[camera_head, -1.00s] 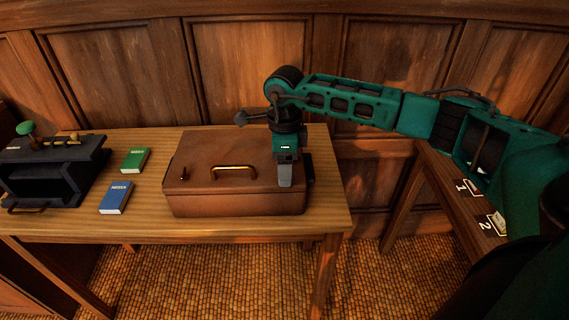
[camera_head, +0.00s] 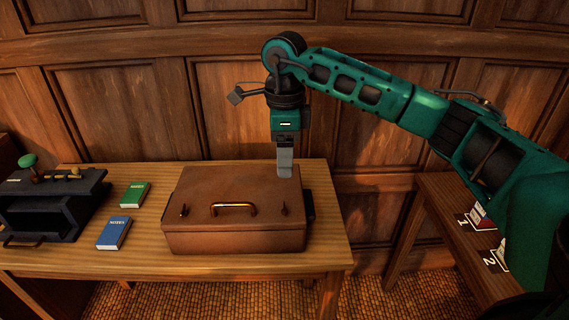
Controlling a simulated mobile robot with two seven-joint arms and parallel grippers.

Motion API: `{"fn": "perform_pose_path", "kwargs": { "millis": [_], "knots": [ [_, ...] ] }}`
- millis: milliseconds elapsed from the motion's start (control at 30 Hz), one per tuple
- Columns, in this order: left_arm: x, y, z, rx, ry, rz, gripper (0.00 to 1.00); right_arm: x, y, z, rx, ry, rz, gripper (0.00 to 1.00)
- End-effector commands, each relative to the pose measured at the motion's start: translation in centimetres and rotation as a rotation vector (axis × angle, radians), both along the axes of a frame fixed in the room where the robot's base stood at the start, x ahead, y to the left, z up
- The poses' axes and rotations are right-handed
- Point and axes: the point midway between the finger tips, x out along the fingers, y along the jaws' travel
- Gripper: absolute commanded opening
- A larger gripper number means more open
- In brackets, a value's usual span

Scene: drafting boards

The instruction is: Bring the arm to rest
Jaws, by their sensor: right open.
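My right arm reaches in from the right, a green arm with dark joints. Its gripper (camera_head: 285,168) points down over the back right part of a closed brown case (camera_head: 245,188). The fingers overlap the case's back edge in the picture; I cannot tell whether they touch it. The gripper is open, though from this side the fingers line up as one, and nothing shows between them. The case has a brass handle (camera_head: 234,208) and two latches on top. My left gripper is not in view.
A green book (camera_head: 134,195) and a blue book (camera_head: 114,233) lie left of the case on the wooden table (camera_head: 250,264). A dark device with a green knob (camera_head: 27,161) stands at the far left. A right-hand table (camera_head: 445,207) has spots marked 1 and 2 with small items. A panelled wall stands behind.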

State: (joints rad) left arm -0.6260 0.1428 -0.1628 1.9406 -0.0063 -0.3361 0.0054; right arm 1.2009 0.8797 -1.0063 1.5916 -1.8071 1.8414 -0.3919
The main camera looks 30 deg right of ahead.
Motion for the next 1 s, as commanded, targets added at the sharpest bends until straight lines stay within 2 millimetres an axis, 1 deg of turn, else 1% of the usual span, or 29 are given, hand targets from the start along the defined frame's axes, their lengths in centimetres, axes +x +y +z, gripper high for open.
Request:
{"fn": "perform_pose_path", "kwargs": {
  "millis": [467, 567, 667, 767, 800, 867, 900, 967, 1000],
  "knots": [
    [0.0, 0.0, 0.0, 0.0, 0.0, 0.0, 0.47, 0.0, 0.0, 0.0, 0.001, 0.001, 0.0, 0.66],
    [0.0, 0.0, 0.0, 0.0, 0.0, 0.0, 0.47, -0.1, 0.9, -0.6, 0.029, 0.005, 0.009, 0.66],
    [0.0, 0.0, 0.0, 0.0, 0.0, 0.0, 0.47, -0.6, 4.0, -2.4, 0.142, 0.022, 0.033, 0.66],
    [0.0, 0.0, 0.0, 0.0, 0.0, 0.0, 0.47, -1.9, 9.8, -4.8, 0.364, 0.06, 0.05, 0.66],
    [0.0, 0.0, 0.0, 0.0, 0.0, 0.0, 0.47, -2.7, 12.5, -5.6, 0.478, 0.084, 0.044, 0.66],
    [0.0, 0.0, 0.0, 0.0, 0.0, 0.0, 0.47, -4.0, 16.5, -6.2, 0.657, 0.124, 0.017, 0.66],
    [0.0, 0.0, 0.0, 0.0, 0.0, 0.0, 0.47, -4.9, 18.8, -6.2, 0.775, 0.153, -0.013, 0.66],
    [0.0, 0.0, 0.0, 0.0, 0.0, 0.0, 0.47, -5.9, 21.9, -5.8, 0.948, 0.202, -0.076, 0.66],
    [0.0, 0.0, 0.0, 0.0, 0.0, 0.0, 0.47, -6.6, 23.7, -5.4, 1.061, 0.238, -0.129, 0.66]
  ]
}}
